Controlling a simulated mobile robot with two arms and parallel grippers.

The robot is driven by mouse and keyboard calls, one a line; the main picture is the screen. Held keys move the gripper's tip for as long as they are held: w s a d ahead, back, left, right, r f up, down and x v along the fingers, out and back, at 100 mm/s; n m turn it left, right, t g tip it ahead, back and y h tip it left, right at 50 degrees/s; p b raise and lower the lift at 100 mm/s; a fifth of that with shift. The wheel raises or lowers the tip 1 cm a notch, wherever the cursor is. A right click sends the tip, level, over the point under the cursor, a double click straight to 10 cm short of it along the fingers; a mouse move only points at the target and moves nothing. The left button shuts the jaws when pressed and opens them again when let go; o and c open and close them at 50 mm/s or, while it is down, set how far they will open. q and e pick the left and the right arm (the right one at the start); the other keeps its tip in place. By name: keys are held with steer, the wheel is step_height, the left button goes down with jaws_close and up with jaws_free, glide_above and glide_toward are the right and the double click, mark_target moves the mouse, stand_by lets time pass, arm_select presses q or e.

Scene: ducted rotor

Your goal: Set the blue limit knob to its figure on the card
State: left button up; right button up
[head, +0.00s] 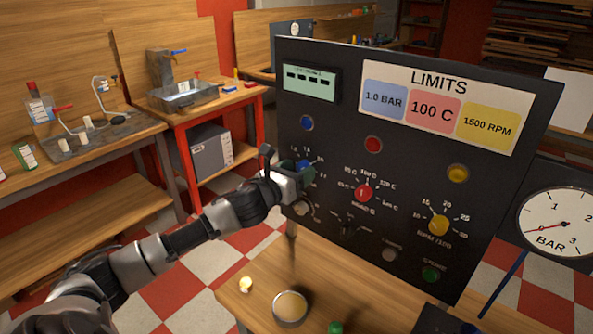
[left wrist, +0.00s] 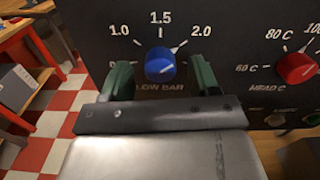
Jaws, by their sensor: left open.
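The blue limit knob (left wrist: 160,65) sits on the dark panel above the label LOW BAR, with 1.0, 1.5 and 2.0 printed around it. A pale line at its upper right points toward 2.0; I cannot tell if it is the knob's pointer or a scale tick. In the head view the knob is mostly hidden by my gripper. The LIMITS card (head: 440,85) shows 1.0 BAR on blue, 100 C on red and 1500 RPM on yellow. My left gripper (head: 303,172) is open at the knob; its green fingers (left wrist: 163,77) stand on either side, with gaps. My right gripper is not in view.
A red knob (head: 363,192) and a yellow knob (head: 438,225) sit right of the blue one. Coloured lamps, a green button (head: 430,274) and a small display (head: 309,82) are also on the panel. A pressure gauge (head: 556,222) stands at right. A round tin (head: 290,308) is on the bench below.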

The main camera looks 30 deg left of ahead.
arm_select(q)
steer(key=c, duration=0.9)
steer(key=shift+n, duration=0.3)
steer(key=n+p, duration=0.1)
steer(key=n, duration=0.2)
steer(key=shift+r+n, duration=0.1)
steer(key=shift+n, duration=0.2)
steer(key=n+p, duration=0.1)
steer(key=n, duration=0.4)
steer(key=shift+a+n, duration=0.1)
steer(key=shift+n, duration=0.2)
steer(key=n+p, duration=0.2)
steer(key=n, duration=0.3)
steer(key=shift+n+p, duration=0.7)
steer(key=shift+n, duration=1.7)
